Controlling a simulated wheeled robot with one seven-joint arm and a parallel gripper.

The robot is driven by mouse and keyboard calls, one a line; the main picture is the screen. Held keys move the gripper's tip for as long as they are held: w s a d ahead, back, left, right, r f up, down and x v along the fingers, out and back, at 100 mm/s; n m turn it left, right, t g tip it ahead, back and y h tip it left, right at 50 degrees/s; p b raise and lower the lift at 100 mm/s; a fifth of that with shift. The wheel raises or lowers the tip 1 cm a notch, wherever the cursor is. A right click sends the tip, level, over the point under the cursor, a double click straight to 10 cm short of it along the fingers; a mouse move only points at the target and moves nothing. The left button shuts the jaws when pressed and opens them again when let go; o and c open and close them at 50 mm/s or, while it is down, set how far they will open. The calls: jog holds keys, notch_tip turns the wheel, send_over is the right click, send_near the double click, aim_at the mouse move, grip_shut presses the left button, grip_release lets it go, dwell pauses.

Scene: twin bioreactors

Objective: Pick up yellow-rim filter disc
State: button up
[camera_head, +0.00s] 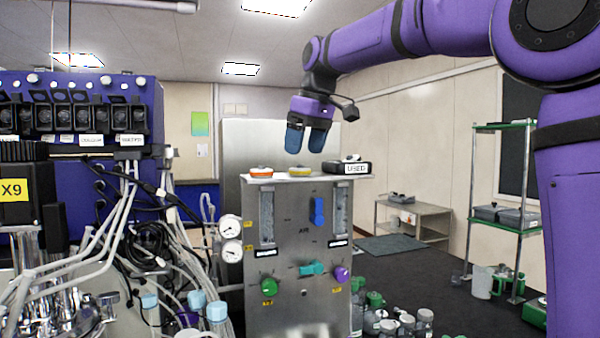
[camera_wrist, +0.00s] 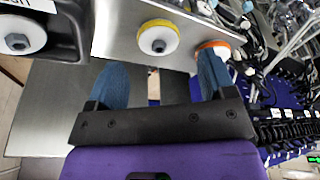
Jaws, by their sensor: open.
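The yellow-rim filter disc (camera_head: 300,171) sits on the flat top of the steel control box (camera_head: 285,240), in the middle of the items there. In the wrist view the yellow-rim filter disc (camera_wrist: 158,38) shows a white face with a dark centre, ahead of the fingers and roughly midway between them. My gripper (camera_head: 307,148) is above the box top with its blue fingers pointing down, open and empty. Both fingers also show in the wrist view (camera_wrist: 158,80). They are apart from the disc.
An orange-rim disc (camera_head: 261,171) lies left of the yellow one; in the wrist view it (camera_wrist: 214,46) is partly behind the right finger. A black tray labelled USED (camera_head: 346,167) stands to the right, holding a white disc (camera_wrist: 22,36). Hoses and glassware (camera_head: 90,290) crowd the left.

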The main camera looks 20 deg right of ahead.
aim_at(300, 170)
jog(key=x, duration=0.4)
jog(key=shift+w+f, duration=0.15)
jog(key=c, duration=0.9)
